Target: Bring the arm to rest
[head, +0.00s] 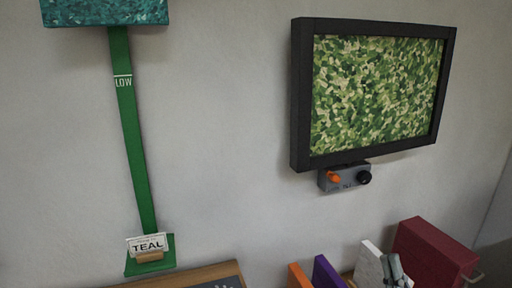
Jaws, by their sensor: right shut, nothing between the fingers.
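My right gripper (393,268) shows small and grey at the bottom edge of the head view, right of centre. Its fingers are shut with nothing between them. It appears in front of a white upright block (369,264); whether it touches the block I cannot tell. The rest of the right arm is below the picture. My left gripper is not in view.
A maroon box (432,250) stands right of the gripper. Purple (326,272) and orange (298,276) blocks stand left. A black-framed green panel (302,95) and grey control box (345,179) hang above. A green strip (132,130) and TEAL card (148,244) are left.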

